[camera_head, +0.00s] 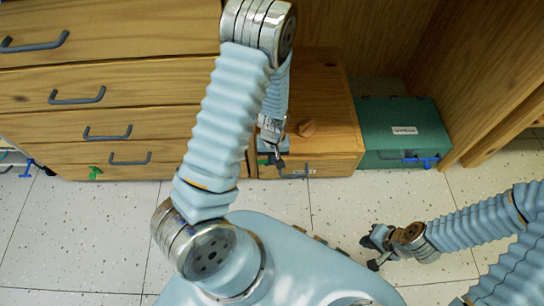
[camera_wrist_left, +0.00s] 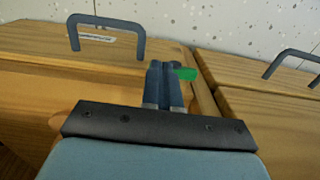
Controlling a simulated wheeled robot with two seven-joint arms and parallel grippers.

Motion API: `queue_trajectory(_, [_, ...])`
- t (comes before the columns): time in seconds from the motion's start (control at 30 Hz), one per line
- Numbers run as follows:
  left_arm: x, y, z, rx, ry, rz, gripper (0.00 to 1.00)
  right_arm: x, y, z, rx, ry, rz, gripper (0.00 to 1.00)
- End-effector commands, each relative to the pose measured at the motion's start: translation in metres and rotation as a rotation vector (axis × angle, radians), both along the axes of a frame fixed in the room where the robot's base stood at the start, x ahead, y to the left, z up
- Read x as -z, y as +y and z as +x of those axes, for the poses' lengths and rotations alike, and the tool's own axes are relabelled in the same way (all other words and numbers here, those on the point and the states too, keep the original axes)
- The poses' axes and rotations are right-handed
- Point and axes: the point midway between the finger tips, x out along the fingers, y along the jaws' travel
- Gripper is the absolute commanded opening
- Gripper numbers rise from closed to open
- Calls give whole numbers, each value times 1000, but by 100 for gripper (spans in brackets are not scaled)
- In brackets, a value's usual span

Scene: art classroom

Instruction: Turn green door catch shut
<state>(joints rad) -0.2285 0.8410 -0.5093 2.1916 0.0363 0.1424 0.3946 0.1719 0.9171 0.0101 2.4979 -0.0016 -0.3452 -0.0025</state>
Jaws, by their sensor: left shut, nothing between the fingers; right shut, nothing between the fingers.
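A green door catch (camera_head: 264,162) shows at the left front edge of the low wooden cabinet (camera_head: 335,120). In the left wrist view the green catch (camera_wrist_left: 187,73) sticks out just right of my fingertips. My left gripper (camera_head: 276,161) is at the cabinet's front edge; in the wrist view its fingers (camera_wrist_left: 165,67) are shut and empty. They look close against the catch; I cannot tell if they touch it. The fingers hide part of the catch. My right gripper (camera_head: 373,250) is shut and empty, over the floor at the right.
A grey handle (camera_head: 293,175) is on the low cabinet's front. A tall drawer unit (camera_head: 120,120) stands left, with another green catch (camera_head: 95,173). A green box (camera_head: 395,125) with a blue catch (camera_head: 430,162) stands right. The floor in front is clear.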

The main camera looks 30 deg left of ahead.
Motion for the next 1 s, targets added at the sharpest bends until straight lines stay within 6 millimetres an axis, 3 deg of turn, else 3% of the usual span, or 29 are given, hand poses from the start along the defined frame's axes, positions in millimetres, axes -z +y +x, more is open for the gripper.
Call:
queue_trajectory(0.57, [1,-4,2,5,62,103,0,-14,-1,0,2,-3,-4,0])
queue_trajectory(0.83, [6,-10,6,10,155,259,0,-25,-3,1,4,-5,-6,0])
queue_trajectory(1.0, [14,-13,9,8,238,397,0,-20,-3,1,4,-5,-6,0])
